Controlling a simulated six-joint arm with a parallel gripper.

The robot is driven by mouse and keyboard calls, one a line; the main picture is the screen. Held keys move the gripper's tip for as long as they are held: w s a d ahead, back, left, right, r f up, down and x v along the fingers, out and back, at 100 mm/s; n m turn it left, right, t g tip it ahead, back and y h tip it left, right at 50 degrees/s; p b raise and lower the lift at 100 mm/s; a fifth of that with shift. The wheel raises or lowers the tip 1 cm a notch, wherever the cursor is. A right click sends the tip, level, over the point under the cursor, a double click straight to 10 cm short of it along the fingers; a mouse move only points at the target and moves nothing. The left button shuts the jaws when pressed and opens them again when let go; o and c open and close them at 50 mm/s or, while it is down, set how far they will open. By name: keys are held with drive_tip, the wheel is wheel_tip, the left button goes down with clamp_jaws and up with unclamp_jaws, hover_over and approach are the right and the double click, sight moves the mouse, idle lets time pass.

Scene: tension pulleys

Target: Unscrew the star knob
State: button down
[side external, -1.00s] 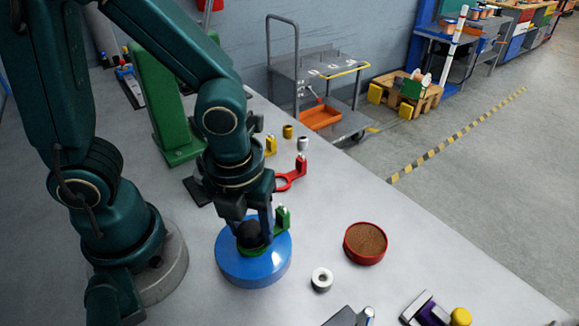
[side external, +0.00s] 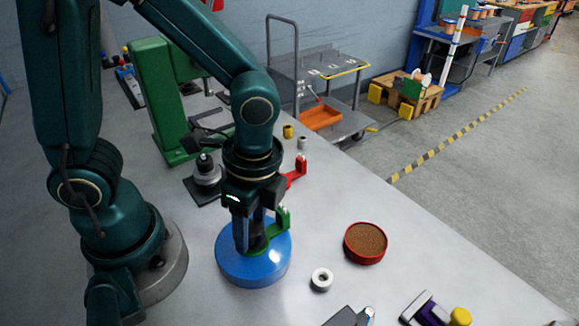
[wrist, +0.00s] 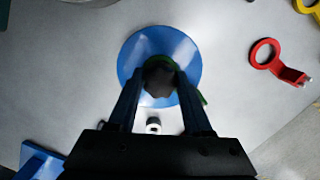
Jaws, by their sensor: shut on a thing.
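The black star knob (wrist: 159,80) sits over the middle of the round blue base (side external: 236,267). A green bracket (side external: 281,222) lies on the base around the knob, its upright tab to the right. My gripper (side external: 256,243) points down over the base and is shut on the knob, a finger on either side. In the wrist view the blue base (wrist: 185,55) shows behind the knob, and the fingers hide part of its near side. In the side view the fingers mostly hide the knob.
A red ring bracket (side external: 297,170) lies behind the base. A red dish of brown grains (side external: 366,242) and a white-grey ring (side external: 321,279) are to the right. A green press (side external: 160,95) stands behind. Bare table lies right of the dish.

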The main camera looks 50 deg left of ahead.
drive_tip(key=shift+c, duration=1.2)
unclamp_jaws()
drive_tip(key=m, duration=0.4)
drive_tip(key=shift+m+t, duration=0.3)
drive_tip(key=m, duration=0.6)
drive_tip(key=shift+t, duration=0.3)
drive_tip(key=m, duration=0.6)
drive_tip(key=shift+t, duration=0.3)
drive_tip(key=m+h, duration=0.1)
drive_tip(key=m, duration=0.5)
drive_tip(key=shift+c, duration=0.3)
